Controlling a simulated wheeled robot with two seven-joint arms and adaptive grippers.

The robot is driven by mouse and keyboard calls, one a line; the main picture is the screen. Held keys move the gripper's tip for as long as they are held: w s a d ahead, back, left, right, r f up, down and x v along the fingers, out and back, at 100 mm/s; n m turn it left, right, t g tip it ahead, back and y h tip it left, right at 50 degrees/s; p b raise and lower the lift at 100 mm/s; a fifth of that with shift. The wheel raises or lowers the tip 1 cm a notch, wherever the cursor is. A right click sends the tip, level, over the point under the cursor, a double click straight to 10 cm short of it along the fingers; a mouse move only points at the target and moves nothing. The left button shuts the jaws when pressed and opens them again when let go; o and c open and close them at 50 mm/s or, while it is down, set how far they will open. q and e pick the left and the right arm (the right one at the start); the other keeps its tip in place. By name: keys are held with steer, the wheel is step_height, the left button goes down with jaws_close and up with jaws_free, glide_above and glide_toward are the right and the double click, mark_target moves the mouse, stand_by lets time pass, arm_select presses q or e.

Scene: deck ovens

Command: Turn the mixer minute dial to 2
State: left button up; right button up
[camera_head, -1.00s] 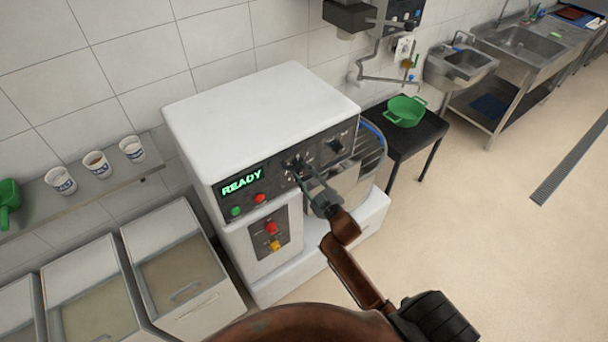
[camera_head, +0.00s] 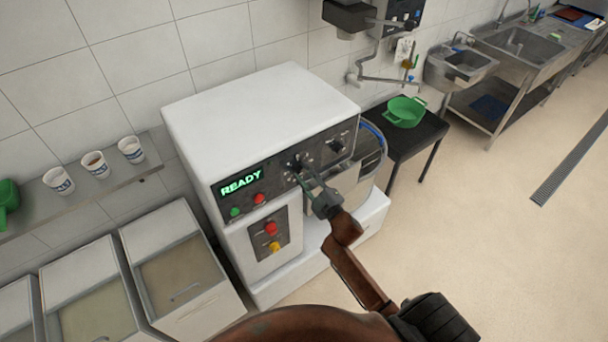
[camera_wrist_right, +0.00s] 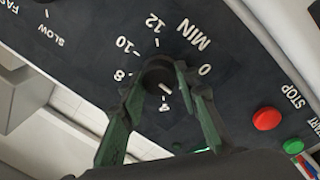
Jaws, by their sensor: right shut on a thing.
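The mixer (camera_head: 262,110) is a white cabinet with a dark panel and a green READY display (camera_head: 240,182). The black minute dial (camera_wrist_right: 158,72) sits under the word MIN, ringed by white numbers. In the wrist view 12, 10, 8 and 0 are readable; other marks near the fingers are partly hidden. A pale line shows on the knob's lower side; its exact setting cannot be told. My right gripper (camera_wrist_right: 160,82) is shut on the dial, one finger on each side. In the head view my right gripper (camera_head: 308,182) reaches the panel from below right. My left gripper is not in view.
A second dial (camera_head: 335,146), with SLOW and FAST marks, sits right of the minute dial. Red (camera_wrist_right: 266,118) and green (camera_wrist_right: 293,146) buttons are near STOP and START. Open floor lies at right.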

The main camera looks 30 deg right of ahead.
steer(key=o, duration=1.2)
steer(key=shift+c, duration=0.2)
steer(key=s, duration=1.2)
steer(key=shift+f, duration=0.3)
steer(key=shift+d, duration=0.15)
